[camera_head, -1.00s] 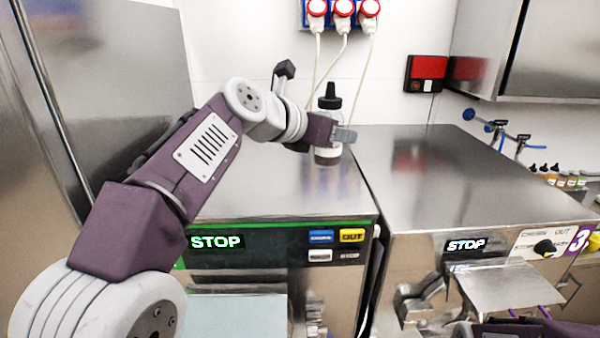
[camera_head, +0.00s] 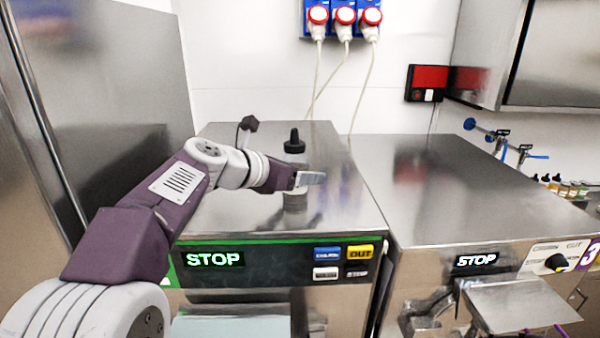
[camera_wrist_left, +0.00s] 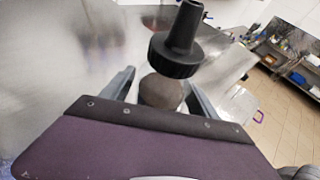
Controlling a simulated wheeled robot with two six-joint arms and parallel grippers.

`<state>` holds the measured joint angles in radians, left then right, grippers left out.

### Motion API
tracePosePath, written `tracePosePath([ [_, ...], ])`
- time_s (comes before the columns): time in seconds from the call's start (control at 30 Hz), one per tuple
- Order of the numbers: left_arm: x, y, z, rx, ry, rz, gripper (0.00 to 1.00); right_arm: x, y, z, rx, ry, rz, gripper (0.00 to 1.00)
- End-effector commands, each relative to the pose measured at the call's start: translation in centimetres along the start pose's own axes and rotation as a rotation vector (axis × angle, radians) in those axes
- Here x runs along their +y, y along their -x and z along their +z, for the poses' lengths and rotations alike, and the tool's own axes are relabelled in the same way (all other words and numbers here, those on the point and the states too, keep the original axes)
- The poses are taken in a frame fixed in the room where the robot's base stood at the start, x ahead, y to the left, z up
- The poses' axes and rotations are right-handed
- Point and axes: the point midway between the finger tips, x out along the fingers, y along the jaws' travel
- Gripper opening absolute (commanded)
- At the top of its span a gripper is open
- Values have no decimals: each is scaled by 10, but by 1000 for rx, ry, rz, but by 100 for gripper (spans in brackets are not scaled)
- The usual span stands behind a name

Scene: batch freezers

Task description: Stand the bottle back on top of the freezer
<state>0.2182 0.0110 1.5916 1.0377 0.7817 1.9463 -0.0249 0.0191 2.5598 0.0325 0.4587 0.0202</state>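The bottle (camera_head: 294,157) has a black nozzle cap and a clear body. It is upright over the steel top of the left freezer (camera_head: 240,215), well behind its front edge. My left gripper (camera_head: 310,179) is shut around the bottle's body and hides its middle. Whether the base touches the freezer top or hangs just above it is hard to tell. In the left wrist view the bottle's black cap (camera_wrist_left: 176,50) rises above the fingers, with the body between them. My right gripper is not in view.
A second freezer (camera_head: 440,190) stands to the right, across a narrow gap. A steel wall cabinet (camera_head: 560,60) overhangs at the upper right. Plugs with cables (camera_head: 344,30) hang on the back wall. The freezer top around the bottle is clear.

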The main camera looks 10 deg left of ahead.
Motion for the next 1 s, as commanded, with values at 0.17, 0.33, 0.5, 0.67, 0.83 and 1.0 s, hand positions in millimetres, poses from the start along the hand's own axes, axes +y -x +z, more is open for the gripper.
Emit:
tracePosePath([
  [0.17, 0, 0, 1, -1, 0, 0, 72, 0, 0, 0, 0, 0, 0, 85],
  [0.33, 0, 4, 0, -2, 0, 1, 72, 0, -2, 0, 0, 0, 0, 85],
  [0.5, 2, 37, -1, -6, -2, 7, 72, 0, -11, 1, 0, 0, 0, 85],
  [0.67, 2, 79, -1, -5, -1, 6, 72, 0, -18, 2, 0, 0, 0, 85],
  [0.83, 1, 110, 0, -4, 0, 4, 72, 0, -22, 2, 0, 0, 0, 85],
  [1.0, 0, 120, 0, -1, 0, -1, 72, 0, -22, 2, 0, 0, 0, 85],
])
